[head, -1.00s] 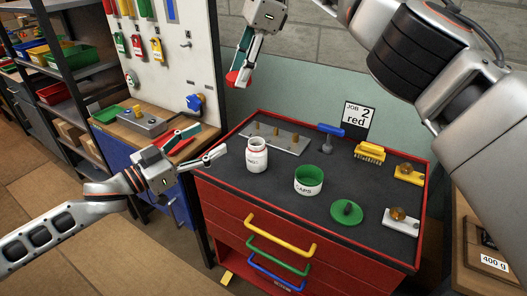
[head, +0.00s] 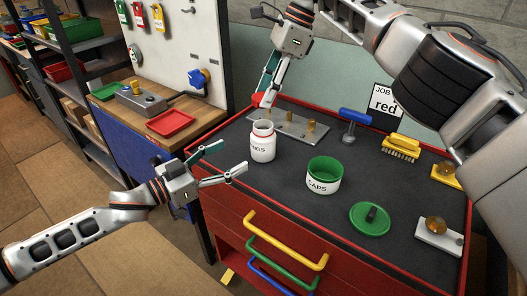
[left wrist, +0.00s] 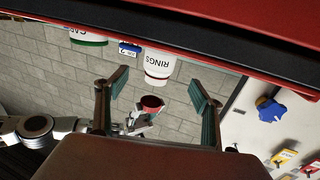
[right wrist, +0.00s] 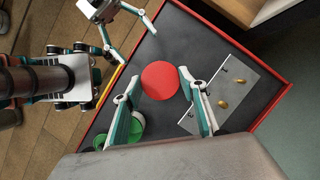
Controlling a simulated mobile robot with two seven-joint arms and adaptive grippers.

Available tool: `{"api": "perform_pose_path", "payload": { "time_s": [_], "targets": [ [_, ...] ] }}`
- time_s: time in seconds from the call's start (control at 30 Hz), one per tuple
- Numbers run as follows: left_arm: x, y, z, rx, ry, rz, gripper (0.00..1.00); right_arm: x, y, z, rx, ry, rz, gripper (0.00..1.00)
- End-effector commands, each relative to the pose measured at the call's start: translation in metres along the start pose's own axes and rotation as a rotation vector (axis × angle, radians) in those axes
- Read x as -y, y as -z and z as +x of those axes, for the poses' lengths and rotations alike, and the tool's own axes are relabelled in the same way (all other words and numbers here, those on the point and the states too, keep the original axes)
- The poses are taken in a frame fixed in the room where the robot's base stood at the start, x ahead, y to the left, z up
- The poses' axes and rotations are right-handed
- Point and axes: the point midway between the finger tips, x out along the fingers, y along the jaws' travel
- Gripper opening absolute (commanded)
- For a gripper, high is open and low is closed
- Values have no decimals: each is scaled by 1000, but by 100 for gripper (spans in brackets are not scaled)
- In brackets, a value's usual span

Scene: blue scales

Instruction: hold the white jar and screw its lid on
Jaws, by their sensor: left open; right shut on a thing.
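The white jar (head: 263,146), labelled RINGS, stands upright and open on the red cabinet's dark top. It shows upside down in the left wrist view (left wrist: 158,66). My left gripper (head: 234,158) is open, low at the cabinet's left edge, its fingers pointing toward the jar and apart from it. My right gripper (head: 266,100) is shut on the red lid (right wrist: 160,80), which it holds in the air near the jar's mouth in the head view. The exact gap between lid and jar is unclear. In the right wrist view the jar is not visible.
A white CAPS pot (head: 323,178) with green inside stands right of the jar. A metal plate with brass pegs (head: 311,128) is behind. A blue-handled tool (head: 354,118) and a yellow brush (head: 400,147) are farther right.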

Motion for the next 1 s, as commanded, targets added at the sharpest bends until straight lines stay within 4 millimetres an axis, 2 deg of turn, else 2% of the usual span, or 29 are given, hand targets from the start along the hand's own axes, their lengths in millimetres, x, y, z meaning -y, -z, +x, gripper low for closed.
{"api": "perform_pose_path", "payload": {
  "time_s": [0.47,0.67,1.0],
  "targets": [
    [0,2,5,-2,0,1,68,0,-1,-1,0,1,-2,30],
    [0,3,30,-4,-1,1,68,0,-1,-1,0,1,-2,30],
    [0,2,90,-3,-1,0,68,0,-1,-1,0,1,-2,30]
  ]
}}
